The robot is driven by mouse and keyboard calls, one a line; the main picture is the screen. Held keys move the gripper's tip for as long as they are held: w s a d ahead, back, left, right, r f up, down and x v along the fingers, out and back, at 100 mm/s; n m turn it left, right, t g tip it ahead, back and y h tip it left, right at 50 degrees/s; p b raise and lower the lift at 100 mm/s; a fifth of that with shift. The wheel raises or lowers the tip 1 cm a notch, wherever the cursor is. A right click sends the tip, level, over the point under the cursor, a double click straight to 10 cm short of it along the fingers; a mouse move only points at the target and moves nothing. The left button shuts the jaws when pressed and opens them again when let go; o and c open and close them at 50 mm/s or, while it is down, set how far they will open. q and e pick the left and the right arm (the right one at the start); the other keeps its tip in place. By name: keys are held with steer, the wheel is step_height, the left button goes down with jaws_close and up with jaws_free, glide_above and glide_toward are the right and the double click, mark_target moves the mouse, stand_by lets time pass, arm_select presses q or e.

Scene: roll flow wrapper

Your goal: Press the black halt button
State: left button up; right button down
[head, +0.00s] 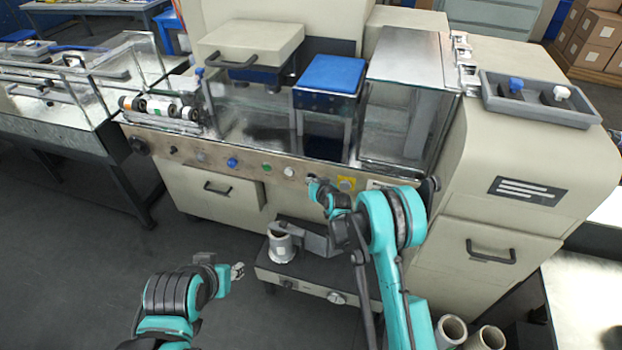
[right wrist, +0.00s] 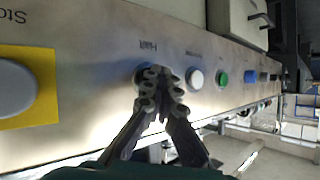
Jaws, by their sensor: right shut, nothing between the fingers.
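The black halt button (right wrist: 141,73) sits on the metal control panel, under a small label in the right wrist view. It is mostly hidden behind my right fingertips. My right gripper (right wrist: 161,84) is shut and empty, with its tips in front of the button. I cannot tell whether they touch it. In the head view the right gripper (head: 313,184) is at the panel, between the white button and the yellow plate. My left gripper (head: 238,270) is over the floor, away from the machine, and too small to read.
Beside the halt button are a yellow plate (right wrist: 45,87) with a grey button, a white button (right wrist: 195,78), a green button (right wrist: 222,78) and a blue button (right wrist: 250,76). A low unit with a roll (head: 281,246) stands below the panel. The floor at left is clear.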

steer(key=shift+s+a, duration=0.3)
steer(key=shift+s, duration=0.5)
steer(key=s, duration=0.1)
steer(key=s+a, duration=0.1)
steer(key=s, duration=0.2)
steer(key=shift+s+a, duration=0.25)
steer(key=shift+s, duration=0.15)
steer(key=shift+r, duration=0.1)
stand_by(0.5)
